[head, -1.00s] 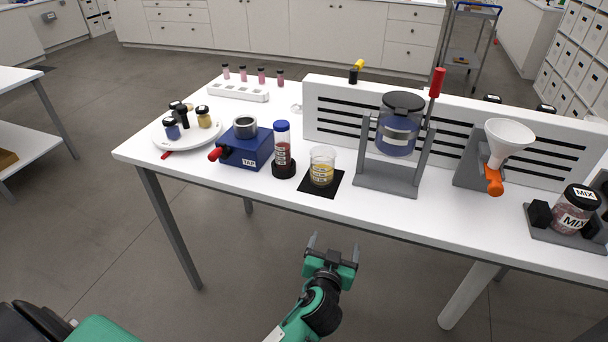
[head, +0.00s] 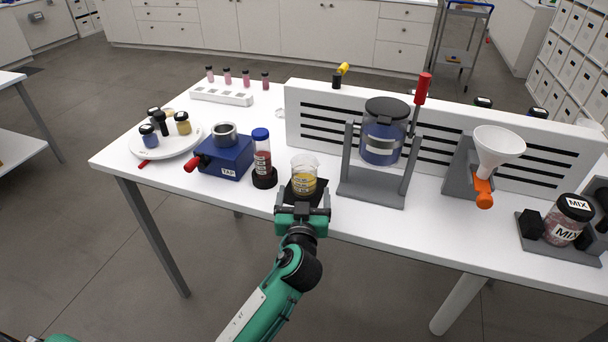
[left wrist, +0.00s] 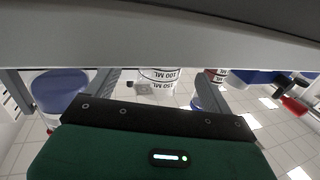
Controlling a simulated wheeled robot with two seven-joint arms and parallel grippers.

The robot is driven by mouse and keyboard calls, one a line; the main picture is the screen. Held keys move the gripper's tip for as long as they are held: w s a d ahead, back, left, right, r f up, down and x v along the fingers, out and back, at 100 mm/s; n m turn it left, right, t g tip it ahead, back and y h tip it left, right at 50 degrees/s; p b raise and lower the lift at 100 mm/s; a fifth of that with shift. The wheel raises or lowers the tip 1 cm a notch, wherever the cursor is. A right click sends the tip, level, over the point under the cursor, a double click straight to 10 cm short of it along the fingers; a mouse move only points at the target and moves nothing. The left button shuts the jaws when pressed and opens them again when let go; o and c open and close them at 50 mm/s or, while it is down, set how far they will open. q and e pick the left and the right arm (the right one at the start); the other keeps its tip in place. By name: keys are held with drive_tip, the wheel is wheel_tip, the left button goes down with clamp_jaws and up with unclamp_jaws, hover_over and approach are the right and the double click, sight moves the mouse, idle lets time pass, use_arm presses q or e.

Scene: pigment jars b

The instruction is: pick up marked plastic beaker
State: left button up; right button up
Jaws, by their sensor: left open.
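The clear marked plastic beaker (head: 304,172) holds yellow contents and stands upright on a black mat (head: 319,197) near the table's front edge. My left gripper (head: 303,194) is open and empty, just in front of the beaker, and partly covers the mat in the head view. In the left wrist view the beaker (left wrist: 159,74), with its printed ML marks, shows beyond and between the spread fingers of the gripper (left wrist: 156,88). I cannot tell whether the fingertips are beside the beaker's wall. My right gripper is not in view.
A blue-capped red tube in a black base (head: 263,168) stands close left of the beaker, beside a blue TAP box (head: 222,160). A grey stand with a jar (head: 374,187) is close right. A slotted white panel (head: 305,117) stands behind.

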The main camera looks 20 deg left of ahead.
sight(303, 185)
use_arm(q)
drive_tip(key=shift+x, duration=0.8)
drive_tip(key=p+x, duration=0.1)
drive_tip(key=x, duration=0.1)
drive_tip(key=p+x, duration=0.1)
drive_tip(key=x, duration=0.1)
drive_tip(key=shift+w+a+r, duration=0.2)
drive_tip(key=shift+w, duration=0.1)
drive_tip(key=shift+w+f, duration=0.1)
drive_tip(key=shift+w, duration=0.25)
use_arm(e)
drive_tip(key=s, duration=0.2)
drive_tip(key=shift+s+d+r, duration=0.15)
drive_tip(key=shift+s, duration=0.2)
use_arm(q)
drive_tip(key=c, duration=1.1)
drive_tip(key=shift+s, duration=0.1)
